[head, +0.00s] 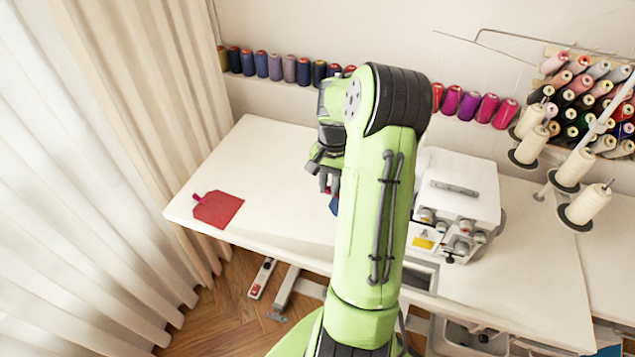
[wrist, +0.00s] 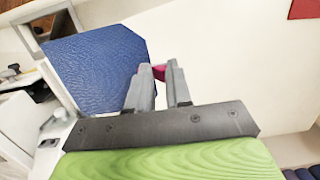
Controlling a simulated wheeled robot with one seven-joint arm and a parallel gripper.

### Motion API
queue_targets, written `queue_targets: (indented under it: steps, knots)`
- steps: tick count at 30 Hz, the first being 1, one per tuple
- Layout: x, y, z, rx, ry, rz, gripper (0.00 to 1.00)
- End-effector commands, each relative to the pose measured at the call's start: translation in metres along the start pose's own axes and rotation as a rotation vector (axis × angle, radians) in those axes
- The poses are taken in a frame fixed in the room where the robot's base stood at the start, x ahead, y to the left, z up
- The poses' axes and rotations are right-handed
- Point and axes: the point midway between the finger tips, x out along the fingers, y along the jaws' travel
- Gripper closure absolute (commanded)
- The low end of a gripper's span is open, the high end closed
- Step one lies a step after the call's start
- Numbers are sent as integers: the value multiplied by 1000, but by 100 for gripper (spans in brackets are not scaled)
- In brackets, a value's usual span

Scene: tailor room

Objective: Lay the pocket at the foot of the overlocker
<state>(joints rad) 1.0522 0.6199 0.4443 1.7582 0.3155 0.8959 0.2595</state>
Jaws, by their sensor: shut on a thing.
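The blue pocket (wrist: 98,62) is a flat textured piece with cut corners, on the left of the wrist view. A small magenta tab (wrist: 159,72) at its edge is between the fingers of my gripper (wrist: 157,80), which is shut on it. In the head view my gripper (head: 327,182) is over the table left of the overlocker, and only a sliver of the blue pocket (head: 334,206) shows beside my arm. Whether the pocket touches the table I cannot tell. The white overlocker (head: 462,185) stands right of my arm, which hides its left side.
A red pocket (head: 218,210) with a magenta tab lies on the white table (head: 270,160) near its left end; it also shows in the wrist view (wrist: 304,9). Thread cones (head: 585,205) stand right of the overlocker. Spools line the wall. Curtains (head: 90,150) hang at left.

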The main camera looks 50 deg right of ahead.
Motion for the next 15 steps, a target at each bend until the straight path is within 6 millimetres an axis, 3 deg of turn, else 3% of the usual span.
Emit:
queue_targets:
  steps: [9, 15]
  knots:
    - [34, 0, -4, -2, -1, 0, 100]
    - [28, 17, -12, 1, 0, 1, 100]
